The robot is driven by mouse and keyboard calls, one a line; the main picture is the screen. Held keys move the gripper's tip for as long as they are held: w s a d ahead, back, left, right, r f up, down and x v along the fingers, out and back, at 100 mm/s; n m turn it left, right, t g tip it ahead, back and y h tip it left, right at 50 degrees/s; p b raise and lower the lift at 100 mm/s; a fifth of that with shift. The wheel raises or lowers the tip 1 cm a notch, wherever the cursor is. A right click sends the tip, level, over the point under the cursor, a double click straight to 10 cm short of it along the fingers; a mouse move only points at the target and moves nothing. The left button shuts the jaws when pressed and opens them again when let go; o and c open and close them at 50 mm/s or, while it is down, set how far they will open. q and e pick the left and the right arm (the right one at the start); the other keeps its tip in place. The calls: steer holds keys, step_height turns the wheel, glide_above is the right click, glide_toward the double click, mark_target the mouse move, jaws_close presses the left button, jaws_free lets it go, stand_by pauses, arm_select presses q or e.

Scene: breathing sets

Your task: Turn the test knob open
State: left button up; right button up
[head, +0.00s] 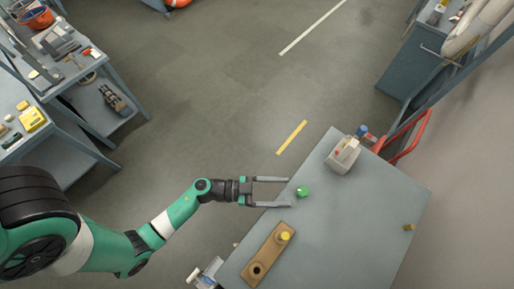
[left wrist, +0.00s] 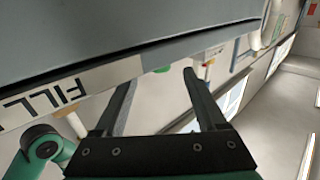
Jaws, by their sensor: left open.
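A small round green knob (head: 302,191) sits near the left edge of the grey table (head: 360,225). A green spot, likely the same knob (left wrist: 162,69), shows between the fingers in the left wrist view. My left gripper (head: 288,193) is open and empty, its fingers pointing right. The knob is just beyond its fingertips, and I see no contact. A brown board (head: 269,254) with a yellow knob (head: 285,236) and a dark round hole lies nearer on the table. No label shows which knob is the test knob. My right gripper is out of view.
A light grey box (head: 343,154) with a red button stands at the table's far edge. A small brass-coloured piece (head: 408,227) lies at the right. A red handrail (head: 412,138) is beyond. A panel reading "FILL" (left wrist: 40,103) shows close in the left wrist view.

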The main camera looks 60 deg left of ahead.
arm_select(q)
steer(key=v, duration=0.7)
steer(key=shift+s, duration=0.15)
steer(key=m+g+h+b, duration=0.1)
steer(key=m+g+h, duration=0.5)
steer(key=g+h, duration=0.1)
glide_toward(304, 191)
steer(key=p+x, duration=0.1)
steer(key=x, duration=0.9)
steer(key=shift+s+f, duration=0.1)
jaws_close()
